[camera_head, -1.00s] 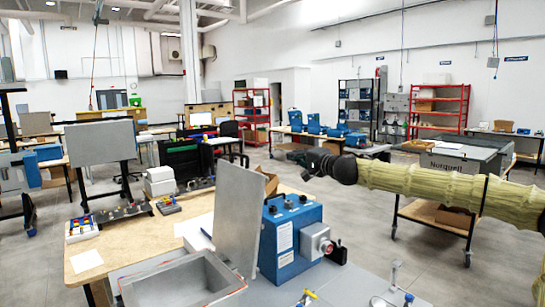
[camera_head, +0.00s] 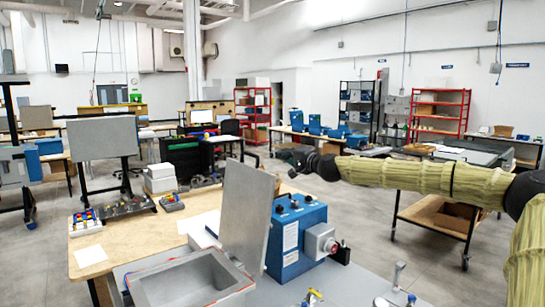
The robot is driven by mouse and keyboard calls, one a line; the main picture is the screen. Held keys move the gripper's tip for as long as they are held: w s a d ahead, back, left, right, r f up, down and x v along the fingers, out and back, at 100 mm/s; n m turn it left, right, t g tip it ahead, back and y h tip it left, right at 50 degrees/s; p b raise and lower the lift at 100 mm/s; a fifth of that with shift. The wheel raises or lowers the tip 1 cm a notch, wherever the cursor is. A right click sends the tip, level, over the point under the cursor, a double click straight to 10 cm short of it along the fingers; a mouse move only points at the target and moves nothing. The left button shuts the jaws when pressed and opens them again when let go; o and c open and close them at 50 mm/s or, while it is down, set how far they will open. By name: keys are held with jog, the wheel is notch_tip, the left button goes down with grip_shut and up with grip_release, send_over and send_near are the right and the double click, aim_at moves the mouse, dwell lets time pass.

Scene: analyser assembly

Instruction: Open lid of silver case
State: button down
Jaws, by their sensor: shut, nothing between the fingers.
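The silver case (camera_head: 225,288) sits on the grey tabletop at the bottom of the view, cut off by the lower edge. Its box is open and looks empty inside as far as it shows. Its flat grey lid (camera_head: 247,215) stands up, tilted slightly back, along the case's right side. My gripper (camera_head: 284,153), black at the end of my yellow-green covered arm, is shut and empty. In the picture it is above and right of the lid, apart from it. Its fingers are small and dark.
A blue analyser box (camera_head: 298,238) with knobs stands right behind the lid. Small valve fittings (camera_head: 397,277) stand at the lower right. A wooden-topped table (camera_head: 130,245) with connectors is at the left. A wheeled cart (camera_head: 430,215) stands beyond my arm, with clear floor around it.

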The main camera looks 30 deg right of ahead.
jog(key=shift+w+d+f+p, duration=0.55)
jog(key=shift+w+d, duration=0.45)
jog(key=shift+w, duration=1.45)
jog(key=a, duration=0.2)
jog(key=a+p, duration=0.2)
jog(key=a, duration=0.1)
jog(key=shift+w+a+f, duration=0.15)
jog(key=shift+w+a, duration=0.15)
jog(key=shift+w, duration=0.05)
jog(key=shift+a, duration=0.1)
jog(key=shift+a+b, duration=0.25)
jog(key=shift+b, duration=0.15)
